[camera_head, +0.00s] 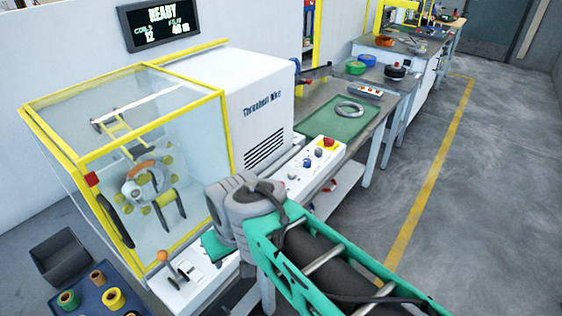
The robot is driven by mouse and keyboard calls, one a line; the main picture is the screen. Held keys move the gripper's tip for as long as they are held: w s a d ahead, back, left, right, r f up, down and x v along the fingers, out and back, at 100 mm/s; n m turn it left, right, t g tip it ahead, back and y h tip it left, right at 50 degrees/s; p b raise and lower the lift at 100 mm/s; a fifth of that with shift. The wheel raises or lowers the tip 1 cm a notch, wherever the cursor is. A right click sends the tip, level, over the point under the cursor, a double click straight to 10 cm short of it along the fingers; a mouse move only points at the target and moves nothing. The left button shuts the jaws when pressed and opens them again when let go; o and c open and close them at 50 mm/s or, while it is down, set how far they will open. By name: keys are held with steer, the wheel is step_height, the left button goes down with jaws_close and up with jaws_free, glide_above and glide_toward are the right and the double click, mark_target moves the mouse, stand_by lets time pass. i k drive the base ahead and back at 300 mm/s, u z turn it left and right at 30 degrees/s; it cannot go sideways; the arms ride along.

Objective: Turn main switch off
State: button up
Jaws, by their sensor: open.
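The control panel (303,172) is a white sloped strip at the front of the wrapping machine. At its far end a red knob on a yellow base (328,142) looks like the main switch; its setting is too small to read. Several smaller knobs and buttons, one of them blue, sit along the panel. My arm, with a grey joint and a green link, reaches in from the lower right and covers the panel's near end. My gripper's fingers do not show; they are out of sight behind the arm or below it.
The wrapping machine (262,90) has a yellow-framed clear enclosure (60,100). A wall display (160,22) reads READY. A coil (350,110) lies on a green mat (335,128). An orange-knobbed lever (178,270) stands at lower left. The floor at right is clear.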

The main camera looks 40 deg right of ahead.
mark_target(328, 142)
steer(key=z, duration=1.4)
steer(key=k, duration=0.55)
steer(key=z, duration=0.8)
steer(key=i, duration=1.7)
steer(key=u, duration=0.95)
steer(key=i, duration=0.6)
steer(key=u, duration=0.65)
